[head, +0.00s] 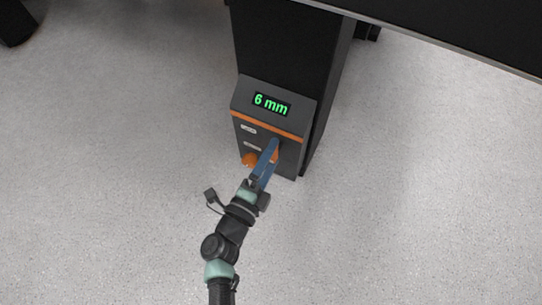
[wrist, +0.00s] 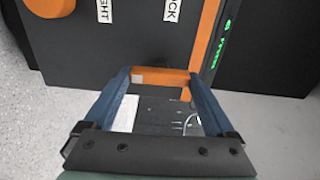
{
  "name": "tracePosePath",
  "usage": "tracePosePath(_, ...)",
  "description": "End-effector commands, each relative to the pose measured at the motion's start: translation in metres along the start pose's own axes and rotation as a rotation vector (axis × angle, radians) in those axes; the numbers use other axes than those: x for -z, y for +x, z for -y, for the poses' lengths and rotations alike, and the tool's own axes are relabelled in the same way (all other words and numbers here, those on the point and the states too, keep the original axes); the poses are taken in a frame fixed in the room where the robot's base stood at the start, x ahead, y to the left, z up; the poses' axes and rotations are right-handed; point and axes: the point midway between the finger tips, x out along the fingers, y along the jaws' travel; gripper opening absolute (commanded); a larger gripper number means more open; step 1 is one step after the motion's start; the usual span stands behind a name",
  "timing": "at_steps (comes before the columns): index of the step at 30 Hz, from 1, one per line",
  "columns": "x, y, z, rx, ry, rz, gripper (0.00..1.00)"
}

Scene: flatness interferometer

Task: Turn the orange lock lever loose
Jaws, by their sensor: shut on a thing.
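The orange lock lever (wrist: 163,77) spans between the two blue fingertips of my gripper (wrist: 160,73) in the wrist view, and my gripper is shut on it. In the head view my gripper (head: 271,148) reaches the lower front of a dark control box (head: 245,98), and a bit of the orange lever (head: 275,156) shows beside the fingers. The fingers hide most of the lever there. A label ending in "OCK" (wrist: 172,11) sits above the lever in the wrist view.
An orange knob (head: 249,159) sits left of the lever, near a label ending in "GHT" (wrist: 104,11). A black column (head: 290,45) stands behind the box under a dark tabletop (head: 470,25). The floor around is clear.

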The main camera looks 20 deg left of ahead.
Motion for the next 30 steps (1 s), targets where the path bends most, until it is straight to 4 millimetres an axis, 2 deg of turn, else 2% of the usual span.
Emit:
tracePosePath(9,-0.003,-0.003,-0.002,-0.004,-0.001,0.007,0.34)
tracePosePath(10,-0.003,-0.003,-0.002,-0.004,-0.001,0.007,0.95)
tracePosePath(11,-0.003,-0.003,-0.002,-0.004,-0.001,0.007,1.00)
tracePosePath(21,-0.001,-0.007,0.000,-0.003,-0.002,0.003,1.00)
tracePosePath(26,-0.001,-0.033,0.002,-0.007,-0.002,0.005,1.00)
tracePosePath(30,-0.001,-0.065,0.003,-0.008,-0.003,0.006,1.00)
